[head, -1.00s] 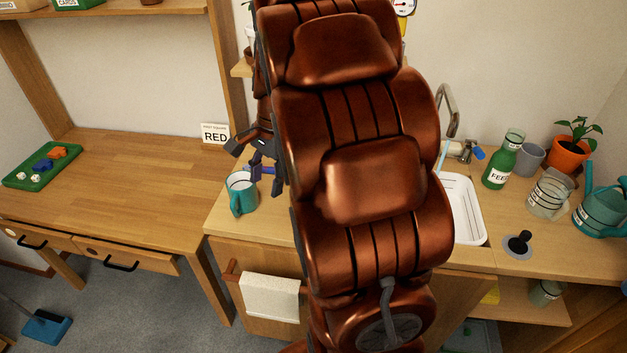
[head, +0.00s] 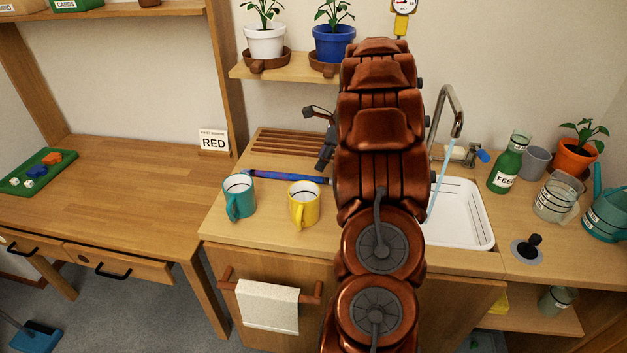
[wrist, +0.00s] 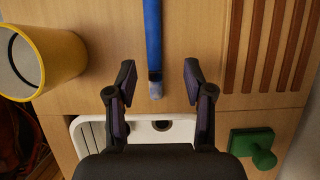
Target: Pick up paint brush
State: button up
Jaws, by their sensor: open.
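A long blue stick-like thing, which I take as the paint brush (head: 285,177), lies flat on the wooden counter behind two mugs; my arm hides its right end in the head view. In the wrist view the brush (wrist: 153,40) runs down from the top edge and ends in a greyish tip. My gripper (wrist: 158,76) is open and empty, its fingertips on either side of that tip with gaps on both sides. In the head view my gripper (head: 322,138) is partly hidden by my arm; its height over the counter is hard to tell.
A yellow mug (head: 304,204) and a teal mug (head: 239,198) stand in front of the brush. A slatted drying area (head: 290,146) lies behind it. The white sink (head: 465,215) is to the right. The wrist view shows a green knobbed block (wrist: 252,146).

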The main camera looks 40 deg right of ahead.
aim_at(314, 179)
jog(key=shift+s+a+p+x, duration=0.1)
jog(key=shift+a+p+x, duration=0.05)
jog(key=shift+x, duration=1.45)
jog(key=shift+s+a+p+x, duration=0.15)
jog(key=shift+x, duration=1.45)
grip_shut()
